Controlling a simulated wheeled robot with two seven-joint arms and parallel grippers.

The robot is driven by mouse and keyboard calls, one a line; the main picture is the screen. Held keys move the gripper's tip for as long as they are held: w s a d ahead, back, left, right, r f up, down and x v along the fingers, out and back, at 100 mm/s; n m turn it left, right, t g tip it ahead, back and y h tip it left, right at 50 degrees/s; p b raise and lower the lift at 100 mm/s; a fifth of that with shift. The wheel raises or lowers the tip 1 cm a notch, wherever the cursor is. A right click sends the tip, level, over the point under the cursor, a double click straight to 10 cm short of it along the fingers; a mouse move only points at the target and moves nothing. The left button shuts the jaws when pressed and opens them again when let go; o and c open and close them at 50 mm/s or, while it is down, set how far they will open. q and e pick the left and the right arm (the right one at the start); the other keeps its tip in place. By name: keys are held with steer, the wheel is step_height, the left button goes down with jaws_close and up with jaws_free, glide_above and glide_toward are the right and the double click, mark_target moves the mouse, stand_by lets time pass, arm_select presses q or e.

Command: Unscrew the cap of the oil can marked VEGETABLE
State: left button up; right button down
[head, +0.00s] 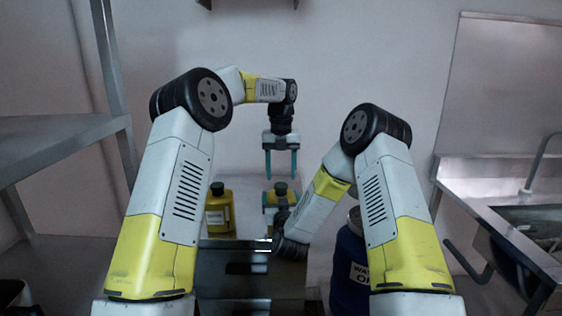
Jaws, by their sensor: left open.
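Two yellow oil cans with dark caps stand behind the dark fryer unit. The left can (220,218) has a pale label too small to read. The right can (269,200) is partly hidden by my right arm, and I cannot read a marking on it. Its dark cap (281,187) shows on top. My left gripper (281,174) points down with its teal fingers apart and empty, just above this cap in the picture. My right arm reaches in to the right can; its wrist hides most of the right gripper, and teal shows against the can's side.
A blue waste oil drum (345,270) stands at the right, partly behind my right arm. A metal shelf (60,138) is at the left. A steel sink counter (500,222) is at the far right. The dark fryer unit (225,285) is in front.

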mark_target(281, 185)
arm_select(q)
steer(key=shift+f, duration=1.65)
